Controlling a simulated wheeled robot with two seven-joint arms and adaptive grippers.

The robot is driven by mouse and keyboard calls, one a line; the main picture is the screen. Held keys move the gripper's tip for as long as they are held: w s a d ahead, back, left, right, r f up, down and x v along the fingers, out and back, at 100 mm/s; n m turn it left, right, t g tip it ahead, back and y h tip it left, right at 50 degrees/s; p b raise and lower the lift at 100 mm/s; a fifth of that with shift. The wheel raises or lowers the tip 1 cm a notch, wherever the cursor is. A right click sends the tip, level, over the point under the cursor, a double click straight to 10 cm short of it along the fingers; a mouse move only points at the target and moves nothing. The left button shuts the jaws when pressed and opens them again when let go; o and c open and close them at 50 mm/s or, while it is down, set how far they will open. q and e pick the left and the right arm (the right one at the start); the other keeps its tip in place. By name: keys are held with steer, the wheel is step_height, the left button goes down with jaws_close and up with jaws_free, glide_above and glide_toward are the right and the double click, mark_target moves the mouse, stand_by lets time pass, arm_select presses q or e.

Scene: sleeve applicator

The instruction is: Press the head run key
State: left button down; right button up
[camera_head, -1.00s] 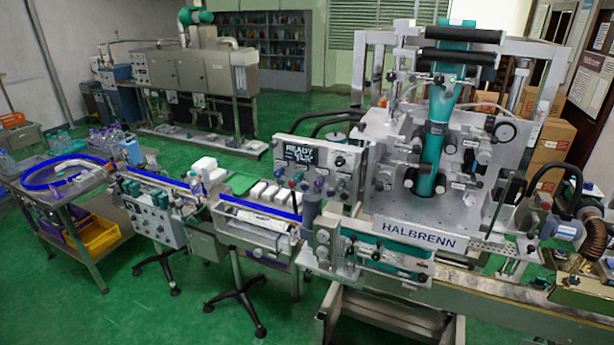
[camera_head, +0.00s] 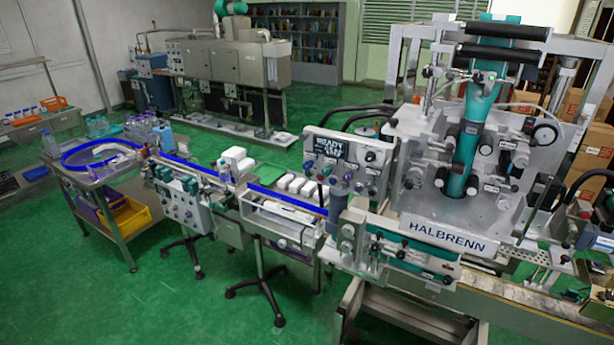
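The sleeve applicator head (camera_head: 465,180), marked HALBRENN, stands at the right on a steel frame with a teal sleeve web running down its middle. A grey control panel (camera_head: 347,165) stands just left of it. Its small dark display (camera_head: 330,147) shows READY and a second line too small to read. Several knobs and buttons sit on the panel below and beside the display. I cannot tell which one is the head run key, as the labels are too small. Neither of my grippers is in view.
A conveyor with blue rails (camera_head: 285,199) runs left from the applicator to a round feed table (camera_head: 95,160) with bottles. A second control box (camera_head: 182,205) hangs below the conveyor. Stand legs (camera_head: 262,285) spread over the floor. Green floor (camera_head: 165,310) is open at the front left.

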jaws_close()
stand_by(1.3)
